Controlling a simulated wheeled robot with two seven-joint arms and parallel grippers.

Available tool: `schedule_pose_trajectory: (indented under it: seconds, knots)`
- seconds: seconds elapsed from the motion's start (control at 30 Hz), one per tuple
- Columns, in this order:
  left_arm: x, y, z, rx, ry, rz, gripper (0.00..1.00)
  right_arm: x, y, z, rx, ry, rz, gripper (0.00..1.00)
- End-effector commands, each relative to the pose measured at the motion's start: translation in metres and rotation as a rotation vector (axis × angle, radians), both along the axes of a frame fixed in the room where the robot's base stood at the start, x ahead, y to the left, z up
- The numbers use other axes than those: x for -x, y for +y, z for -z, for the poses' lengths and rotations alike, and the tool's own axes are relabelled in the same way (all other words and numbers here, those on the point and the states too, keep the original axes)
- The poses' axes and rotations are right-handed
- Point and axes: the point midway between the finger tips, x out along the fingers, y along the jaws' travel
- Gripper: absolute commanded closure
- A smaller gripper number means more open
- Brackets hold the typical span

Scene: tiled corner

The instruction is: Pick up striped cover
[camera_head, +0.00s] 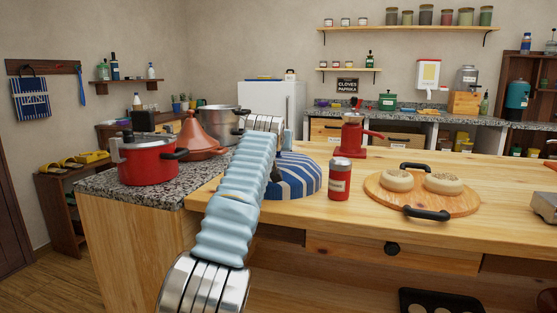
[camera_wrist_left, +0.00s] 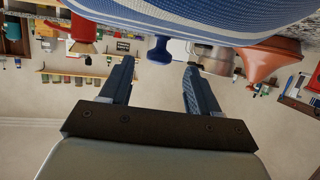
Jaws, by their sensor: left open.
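The striped cover (camera_head: 300,176) is a blue-and-white dome on the wooden counter, partly hidden behind my left arm. In the left wrist view the cover (camera_wrist_left: 205,14) fills the top edge, upside down, with its blue knob (camera_wrist_left: 158,48) hanging into view. My left gripper (camera_wrist_left: 158,66) is open, its two dark fingers apart. The knob appears in line with the gap between the fingertips; I cannot tell whether it is inside it. Nothing is held. In the head view my arm hides most of this gripper. My right gripper is not in view.
A red canister (camera_head: 340,179) stands just right of the cover. Further right is a round wooden board (camera_head: 421,201) with black handles and two buns. A red pot (camera_head: 149,160), a terracotta tagine (camera_head: 199,140) and a steel pot (camera_head: 222,124) stand to the left.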

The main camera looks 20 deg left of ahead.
Motion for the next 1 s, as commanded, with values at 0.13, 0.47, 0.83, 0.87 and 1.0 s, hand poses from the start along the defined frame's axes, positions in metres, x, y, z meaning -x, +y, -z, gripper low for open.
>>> schedule_pose_trajectory:
  seconds: [0.13,0.47,0.83,0.87,1.0]
  knots:
    - [-0.023,0.002,0.008,-0.004,0.005,-0.002,0.38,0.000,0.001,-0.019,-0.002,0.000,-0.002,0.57]
    - [-0.041,0.005,0.018,-0.001,0.001,-0.001,0.38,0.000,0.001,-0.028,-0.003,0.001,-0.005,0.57]
    - [-0.041,0.005,0.017,-0.001,0.001,-0.001,0.83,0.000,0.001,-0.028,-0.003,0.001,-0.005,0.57]
    - [-0.041,0.005,0.017,-0.001,0.001,-0.001,0.87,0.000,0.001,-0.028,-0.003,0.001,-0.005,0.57]
    - [-0.041,0.005,0.017,-0.001,0.001,-0.001,1.00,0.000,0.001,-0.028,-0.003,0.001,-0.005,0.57]
